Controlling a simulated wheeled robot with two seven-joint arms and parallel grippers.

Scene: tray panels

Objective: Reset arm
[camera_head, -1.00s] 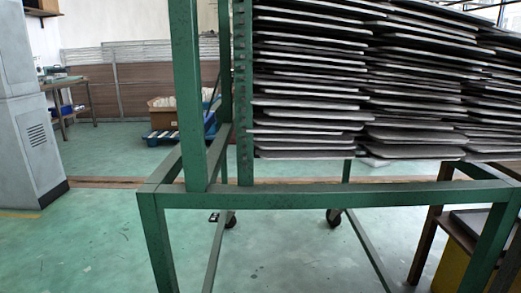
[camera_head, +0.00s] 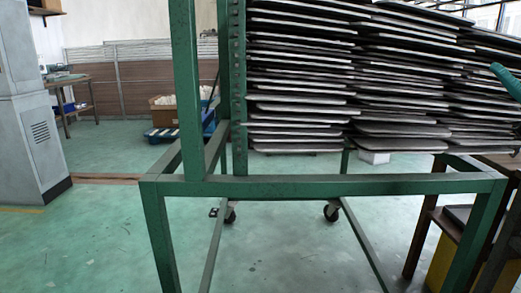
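A green metal rack (camera_head: 320,186) on casters fills the middle and right of the head view. Its shelves hold many stacked flat grey tray panels (camera_head: 300,98), lying in several columns with their front edges towards me. Neither of my grippers shows in the head view. A small teal piece (camera_head: 507,78) shows at the right edge in front of the panels; I cannot tell what it is.
A grey cabinet (camera_head: 28,130) stands at the left. A cardboard box (camera_head: 165,112) on a blue pallet (camera_head: 162,135) and a table (camera_head: 70,84) stand farther back. A wooden stand with a yellow part (camera_head: 452,262) is at the lower right. The green floor at left is open.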

